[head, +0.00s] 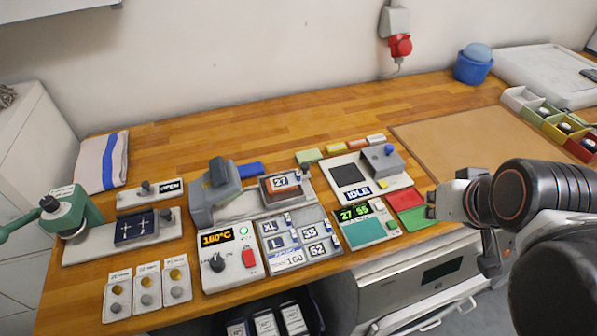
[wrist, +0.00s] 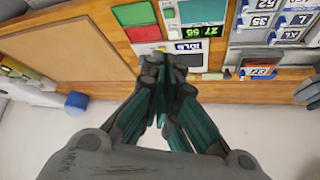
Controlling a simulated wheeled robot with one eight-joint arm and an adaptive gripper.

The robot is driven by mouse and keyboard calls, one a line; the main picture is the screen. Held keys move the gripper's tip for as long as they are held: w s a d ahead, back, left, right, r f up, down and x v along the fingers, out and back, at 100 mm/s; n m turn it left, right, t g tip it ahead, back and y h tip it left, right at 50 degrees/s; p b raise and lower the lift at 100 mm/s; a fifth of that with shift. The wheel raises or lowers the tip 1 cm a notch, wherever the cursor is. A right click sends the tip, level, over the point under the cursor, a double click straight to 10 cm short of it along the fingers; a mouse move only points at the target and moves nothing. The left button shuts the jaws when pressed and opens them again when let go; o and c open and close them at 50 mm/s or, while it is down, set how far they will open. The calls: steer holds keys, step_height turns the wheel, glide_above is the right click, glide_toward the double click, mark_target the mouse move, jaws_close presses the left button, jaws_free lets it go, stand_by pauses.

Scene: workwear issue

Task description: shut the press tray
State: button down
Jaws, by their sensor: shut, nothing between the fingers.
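A grey press (head: 213,190) stands left of the table's middle. My gripper (head: 432,205) is shut and empty at the right, well away from both. It also shows in the wrist view (wrist: 168,62).
Between my gripper and the 27 tray stand a unit reading IDLE (head: 357,191) and a green display panel (head: 364,232). Red and green pads (head: 405,199) lie near my gripper. A 160°C control box (head: 228,262) and size keys (head: 298,240) stand in front. The table's back strip is clear.

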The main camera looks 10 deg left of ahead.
steer(key=w+a+g+y+p, duration=0.1)
steer(key=w+a+p, duration=0.15)
steer(key=w, duration=0.35)
steer(key=w+a+y+p, duration=0.2)
steer(key=w+a, duration=0.2)
steer(key=w, duration=0.2)
steer(key=w+a+f, duration=0.4)
steer(key=f, duration=0.1)
steer(key=w+a+f+g+y, duration=0.1)
steer(key=w+a+f, duration=0.3)
steer(key=f, duration=0.1)
steer(key=w+a+f+y+p, duration=0.1)
steer(key=w+a+f, duration=0.2)
steer(key=w+f, duration=0.2)
steer(key=shift+a+f+n+g, duration=0.15)
steer(key=shift+a+n+g, duration=0.15)
steer(key=shift+a+n, duration=0.1)
steer(key=shift+a, duration=1.8)
steer(key=shift+a, duration=0.1)
